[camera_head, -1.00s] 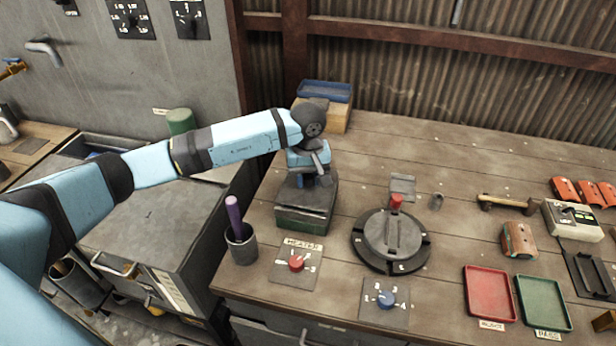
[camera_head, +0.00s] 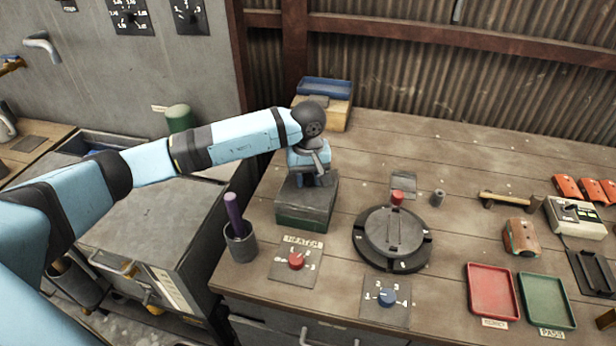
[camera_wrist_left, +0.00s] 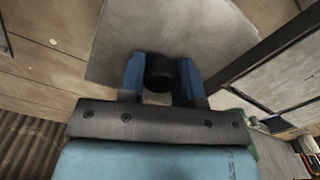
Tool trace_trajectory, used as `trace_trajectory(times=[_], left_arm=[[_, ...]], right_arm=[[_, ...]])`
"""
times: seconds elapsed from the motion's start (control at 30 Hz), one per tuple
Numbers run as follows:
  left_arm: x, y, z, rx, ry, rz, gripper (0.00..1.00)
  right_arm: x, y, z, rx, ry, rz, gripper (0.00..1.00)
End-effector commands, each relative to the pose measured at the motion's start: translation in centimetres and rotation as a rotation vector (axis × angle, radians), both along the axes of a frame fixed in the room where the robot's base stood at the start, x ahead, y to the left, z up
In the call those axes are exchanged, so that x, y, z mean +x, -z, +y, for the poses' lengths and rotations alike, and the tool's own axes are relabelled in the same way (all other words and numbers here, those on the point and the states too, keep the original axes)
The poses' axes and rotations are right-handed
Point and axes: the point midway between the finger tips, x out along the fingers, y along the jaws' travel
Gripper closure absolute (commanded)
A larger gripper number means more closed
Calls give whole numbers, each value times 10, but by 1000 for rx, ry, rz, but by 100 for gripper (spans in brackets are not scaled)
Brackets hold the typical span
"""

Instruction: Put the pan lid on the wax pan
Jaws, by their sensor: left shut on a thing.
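The pan lid (camera_head: 317,202) is a flat grey plate with a black knob, over the green wax pan (camera_head: 301,222) at the left of the workbench. It lines up with the pan's outline, and I see no clear gap; whether it rests fully on the rim I cannot tell. My left gripper (camera_head: 316,182) points down over the lid. In the left wrist view its blue fingers (camera_wrist_left: 160,82) are shut on the black knob, with the grey lid (camera_wrist_left: 165,32) beyond. The inside of the pan is hidden. My right gripper is not in view.
A grey cup (camera_head: 241,245) with a purple-handled tool and the heater dial plate (camera_head: 296,265) stand in front of the pan. A round dark fixture (camera_head: 392,238) is to its right. A wooden box with a blue tray (camera_head: 326,88) is behind. Bench between them is clear.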

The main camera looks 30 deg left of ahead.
Motion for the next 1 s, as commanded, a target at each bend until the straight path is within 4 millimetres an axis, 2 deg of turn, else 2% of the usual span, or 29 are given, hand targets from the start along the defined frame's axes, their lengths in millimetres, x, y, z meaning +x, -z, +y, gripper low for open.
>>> trace_trajectory(times=[0.97,1.0], left_arm=[[0,7,0,0,0,-1,90],[0,6,0,0,0,-1,67]], right_arm=[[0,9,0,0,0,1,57],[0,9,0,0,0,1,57]])
